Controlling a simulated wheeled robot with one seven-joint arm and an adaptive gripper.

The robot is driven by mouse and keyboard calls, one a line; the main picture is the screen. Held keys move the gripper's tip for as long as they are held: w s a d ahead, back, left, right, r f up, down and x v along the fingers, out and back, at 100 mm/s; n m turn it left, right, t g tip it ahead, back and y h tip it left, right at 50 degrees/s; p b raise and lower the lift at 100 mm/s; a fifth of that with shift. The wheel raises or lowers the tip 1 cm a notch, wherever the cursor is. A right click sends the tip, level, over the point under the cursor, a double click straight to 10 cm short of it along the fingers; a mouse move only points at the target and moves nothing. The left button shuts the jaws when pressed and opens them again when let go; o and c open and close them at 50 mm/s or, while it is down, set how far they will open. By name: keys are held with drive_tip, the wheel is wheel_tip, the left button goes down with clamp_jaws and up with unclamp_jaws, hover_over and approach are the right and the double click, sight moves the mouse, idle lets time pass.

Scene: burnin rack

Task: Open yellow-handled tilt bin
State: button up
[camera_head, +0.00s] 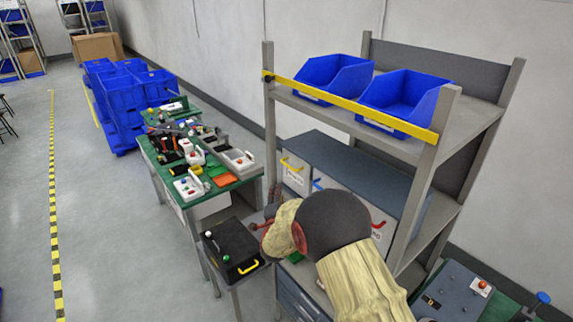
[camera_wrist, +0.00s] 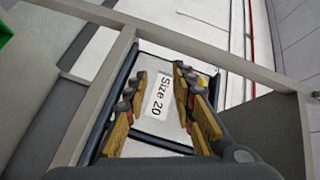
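The yellow-handled tilt bin (camera_head: 294,177) is in the left of the rack's middle shelf in the head view, with a pale front and a yellow handle (camera_head: 292,163) near its top. It looks shut. Beside it are a blue-handled bin (camera_head: 325,190) and a red-handled bin (camera_head: 381,232), both partly hidden by my arm. In the wrist view my gripper (camera_wrist: 162,108) is open, its yellow-padded fingers apart with nothing between them. Beyond the fingers is a pale surface with a "Size 20" label (camera_wrist: 161,96).
Blue open bins (camera_head: 333,78) sit on the rack's top shelf behind a yellow bar (camera_head: 345,104). A black box (camera_head: 231,248) with a yellow handle stands on a small stand left of my arm. A cluttered green bench (camera_head: 160,157) stands further back. The left floor (camera_head: 100,230) is clear.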

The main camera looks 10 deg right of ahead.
sight(287, 166)
wheel_tip(287, 166, up, 7)
drive_tip(key=d+m+t+h, duration=0.2)
drive_tip(key=m, duration=0.2)
drive_tip(key=shift+p+x, duration=1.05)
drive_tip(key=shift+x, duration=2.7)
drive_tip(key=shift+d, duration=0.15)
drive_tip(key=shift+c, duration=0.9)
drive_tip(key=c, duration=0.4)
drive_tip(key=shift+s, duration=0.1)
clamp_jaws()
